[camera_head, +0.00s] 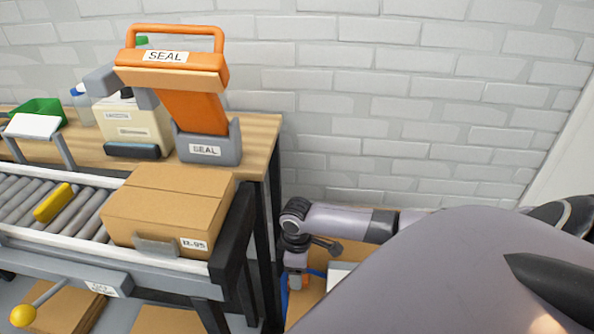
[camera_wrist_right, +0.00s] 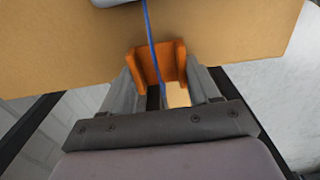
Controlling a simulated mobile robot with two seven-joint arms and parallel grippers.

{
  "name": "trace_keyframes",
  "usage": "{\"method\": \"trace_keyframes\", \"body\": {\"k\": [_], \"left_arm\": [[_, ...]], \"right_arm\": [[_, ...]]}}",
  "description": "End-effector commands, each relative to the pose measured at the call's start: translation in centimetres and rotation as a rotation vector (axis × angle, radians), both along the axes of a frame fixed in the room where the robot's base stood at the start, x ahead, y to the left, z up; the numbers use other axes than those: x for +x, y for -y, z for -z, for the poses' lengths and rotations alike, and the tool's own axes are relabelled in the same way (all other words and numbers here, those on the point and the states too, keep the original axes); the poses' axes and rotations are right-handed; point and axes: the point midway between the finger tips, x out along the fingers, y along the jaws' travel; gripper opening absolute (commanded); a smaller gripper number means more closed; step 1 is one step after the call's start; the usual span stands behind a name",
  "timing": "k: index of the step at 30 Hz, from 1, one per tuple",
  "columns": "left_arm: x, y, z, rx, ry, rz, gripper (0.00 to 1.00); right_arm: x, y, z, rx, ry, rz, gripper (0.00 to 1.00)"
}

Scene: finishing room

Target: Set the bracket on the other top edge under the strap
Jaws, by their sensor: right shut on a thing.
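My right gripper (camera_wrist_right: 160,92) is shut on an orange angled bracket (camera_wrist_right: 174,62), seen between its fingers in the right wrist view. A thin blue strap (camera_wrist_right: 147,20) runs down a tan carton face (camera_wrist_right: 80,40) and crosses in front of the bracket in that view. I cannot tell whether bracket and carton touch. The rest is hidden behind my arm. My left gripper is out of view.
A wooden bench (camera_head: 262,128) carries an orange SEAL tool (camera_head: 200,105) in a grey holder. In front, a labelled carton (camera_head: 165,205) sits on a roller conveyor (camera_head: 85,222) with a yellow block (camera_head: 55,203). A white brick wall (camera_head: 420,100) stands behind.

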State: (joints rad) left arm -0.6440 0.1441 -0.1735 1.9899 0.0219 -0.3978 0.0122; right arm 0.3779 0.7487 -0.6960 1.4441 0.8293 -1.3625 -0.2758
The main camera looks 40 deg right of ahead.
Motion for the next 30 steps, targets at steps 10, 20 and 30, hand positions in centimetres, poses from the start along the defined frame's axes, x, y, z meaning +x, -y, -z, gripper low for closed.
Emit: {"method": "trace_keyframes", "body": {"k": [10, 20, 30], "left_arm": [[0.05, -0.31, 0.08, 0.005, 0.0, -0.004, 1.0], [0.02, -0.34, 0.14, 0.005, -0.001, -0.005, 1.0], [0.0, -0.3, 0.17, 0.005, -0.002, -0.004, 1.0]], "right_arm": [[0.0, -0.02, 0.0, 0.0, 0.0, 0.0, 0.91], [0.0, -0.01, 0.0, 0.0, 0.0, 0.0, 1.0], [0.0, -0.01, 0.0, 0.0, 0.0, 0.0, 1.0]]}}
